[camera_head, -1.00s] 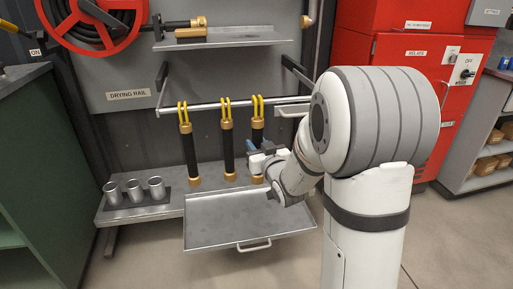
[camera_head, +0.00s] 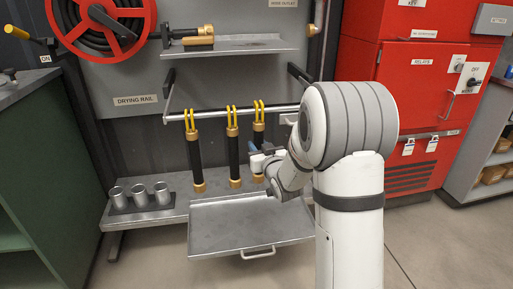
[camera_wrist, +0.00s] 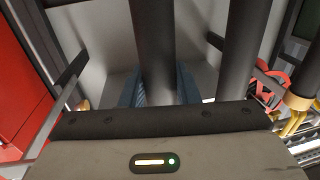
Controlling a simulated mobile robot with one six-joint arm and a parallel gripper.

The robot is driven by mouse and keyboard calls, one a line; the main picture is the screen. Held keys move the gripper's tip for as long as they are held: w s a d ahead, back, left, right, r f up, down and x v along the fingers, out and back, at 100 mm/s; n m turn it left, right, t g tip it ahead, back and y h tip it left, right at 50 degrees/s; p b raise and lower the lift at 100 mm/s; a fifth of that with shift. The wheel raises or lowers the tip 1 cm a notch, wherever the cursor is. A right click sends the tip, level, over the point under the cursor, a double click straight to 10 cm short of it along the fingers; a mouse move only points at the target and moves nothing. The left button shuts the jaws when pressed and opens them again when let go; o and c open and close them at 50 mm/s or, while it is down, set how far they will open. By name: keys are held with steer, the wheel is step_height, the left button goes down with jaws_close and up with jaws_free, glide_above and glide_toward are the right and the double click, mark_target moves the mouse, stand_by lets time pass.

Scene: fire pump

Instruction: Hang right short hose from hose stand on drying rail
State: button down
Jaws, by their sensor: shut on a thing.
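Three short black hoses with brass ends hang at the drying rail (camera_head: 215,113) by pairs of yellow hooks. The left hose (camera_head: 194,153) and middle hose (camera_head: 233,153) hang upright and free. The right short hose (camera_head: 258,135) is upright, with its yellow hooks at the rail; whether the rail bears its weight I cannot tell. My gripper (camera_head: 262,155) is shut around this hose's body at mid-height. In the wrist view the dark hose (camera_wrist: 153,45) runs between my blue jaws (camera_wrist: 160,90). The hose stand (camera_head: 140,206) with three grey cups stands at lower left; the cups look empty.
A metal tray (camera_head: 250,215) with a front handle lies below the hoses. A shelf (camera_head: 230,45) with brass nozzles and a red hose reel (camera_head: 97,20) are above. A red relay cabinet (camera_head: 408,110) stands at right, a green cabinet (camera_head: 45,170) at left.

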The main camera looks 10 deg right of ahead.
steer(key=shift+f, duration=0.2)
steer(key=c, duration=1)
jaws_free()
